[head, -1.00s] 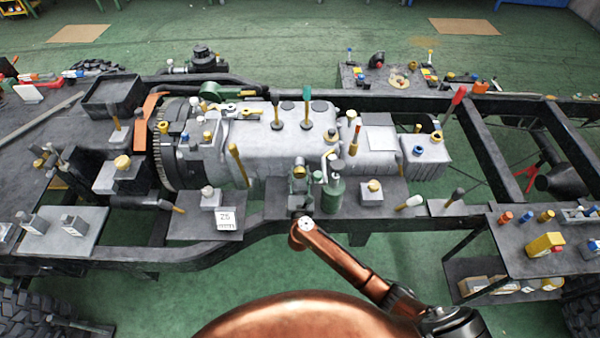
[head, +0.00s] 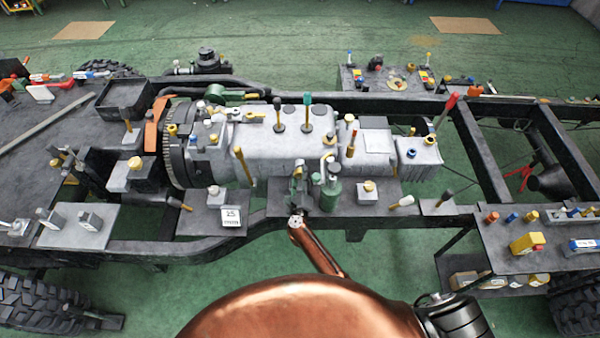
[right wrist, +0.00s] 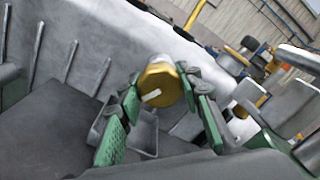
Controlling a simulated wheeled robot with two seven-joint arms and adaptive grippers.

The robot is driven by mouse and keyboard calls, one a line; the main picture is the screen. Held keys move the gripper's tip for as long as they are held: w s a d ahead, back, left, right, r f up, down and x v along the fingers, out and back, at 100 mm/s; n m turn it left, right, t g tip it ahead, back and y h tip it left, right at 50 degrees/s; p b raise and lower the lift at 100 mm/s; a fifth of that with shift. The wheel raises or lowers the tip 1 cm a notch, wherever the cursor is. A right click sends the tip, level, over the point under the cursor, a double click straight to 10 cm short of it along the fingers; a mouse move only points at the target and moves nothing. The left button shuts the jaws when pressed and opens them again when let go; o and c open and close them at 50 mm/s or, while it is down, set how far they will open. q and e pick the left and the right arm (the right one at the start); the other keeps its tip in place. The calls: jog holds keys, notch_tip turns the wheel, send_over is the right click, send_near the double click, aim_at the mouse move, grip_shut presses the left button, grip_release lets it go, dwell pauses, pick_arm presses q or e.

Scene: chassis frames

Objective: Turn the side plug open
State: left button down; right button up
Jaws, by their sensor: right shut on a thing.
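The side plug (right wrist: 158,84) is a gold-yellow round cap with a white mark on its face, in front of a grey metal casing in the right wrist view. My right gripper (right wrist: 166,92) has its two green-padded fingers on either side of the plug and is shut on it at the fingertips. In the head view my right gripper (head: 298,178) is at the near side of the long grey gearbox housing (head: 265,150), and the plug between its fingers cannot be made out there. My left gripper is not in view.
A green cylinder (head: 333,192) stands just right of my right gripper. A small block with a yellow top (head: 368,190) is farther right on the frame plate. A dark chassis rail (head: 200,245) runs along the near side. A side bench (head: 500,240) with small parts is at the right.

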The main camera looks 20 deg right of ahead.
jog(key=shift+a+n+p, duration=0.1)
jog(key=shift+n+p, duration=0.8)
jog(key=shift+n, duration=1.3)
jog(key=o, duration=1.2)
jog(key=shift+c, duration=0.2)
